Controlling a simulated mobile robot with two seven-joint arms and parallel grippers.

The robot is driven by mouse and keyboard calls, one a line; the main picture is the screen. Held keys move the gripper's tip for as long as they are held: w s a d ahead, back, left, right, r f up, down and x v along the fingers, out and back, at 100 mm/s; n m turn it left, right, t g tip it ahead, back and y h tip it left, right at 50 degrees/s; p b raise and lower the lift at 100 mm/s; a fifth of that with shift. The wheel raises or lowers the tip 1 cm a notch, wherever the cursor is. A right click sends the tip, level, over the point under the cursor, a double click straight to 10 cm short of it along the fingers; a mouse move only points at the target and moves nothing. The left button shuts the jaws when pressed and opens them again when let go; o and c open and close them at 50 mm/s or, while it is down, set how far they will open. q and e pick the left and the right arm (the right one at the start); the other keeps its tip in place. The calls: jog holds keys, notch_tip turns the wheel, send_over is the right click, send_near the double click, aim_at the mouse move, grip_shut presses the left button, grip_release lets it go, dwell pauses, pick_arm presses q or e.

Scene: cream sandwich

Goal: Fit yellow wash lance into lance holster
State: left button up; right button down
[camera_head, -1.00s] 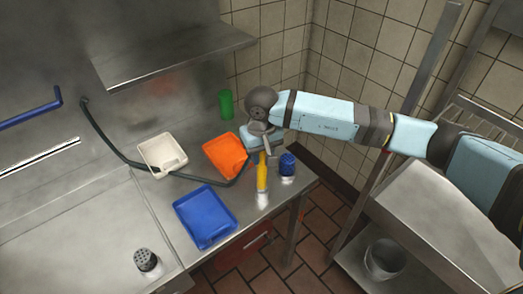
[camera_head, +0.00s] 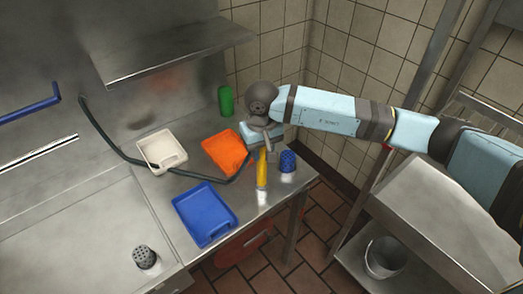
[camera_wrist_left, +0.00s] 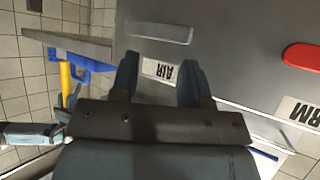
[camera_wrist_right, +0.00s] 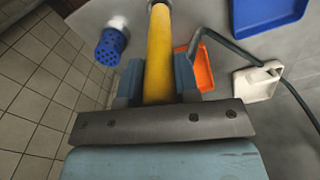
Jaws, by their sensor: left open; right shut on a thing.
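The yellow wash lance (camera_head: 262,172) stands roughly upright near the right front corner of the steel counter, with a pale lower end. My right gripper (camera_head: 262,149) is shut on it near its upper part. In the right wrist view the lance (camera_wrist_right: 158,55) runs out between the two fingers. In the left wrist view my left gripper (camera_wrist_left: 158,80) is open and empty, facing a grey panel. The lance also shows there as a yellow bar (camera_wrist_left: 67,85). I cannot tell for sure which thing is the lance holster; a green cylinder (camera_head: 225,100) stands at the back.
A blue perforated-top shaker (camera_head: 288,161) stands close right of the lance. An orange tray (camera_head: 226,153), a white tray (camera_head: 162,151) and a blue tray (camera_head: 205,214) lie left of it. A dark hose (camera_head: 110,142) crosses the counter. A grey shaker (camera_head: 145,257) stands front left.

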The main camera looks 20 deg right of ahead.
pick_arm(q)
jog(key=shift+f, duration=0.25)
dwell(0.3)
jog(key=shift+f+b, duration=0.35)
jog(key=shift+b, duration=0.15)
jog(key=shift+f+b, duration=0.15)
jog(key=shift+b, duration=0.15)
jog(key=shift+f, duration=0.25)
dwell(0.6)
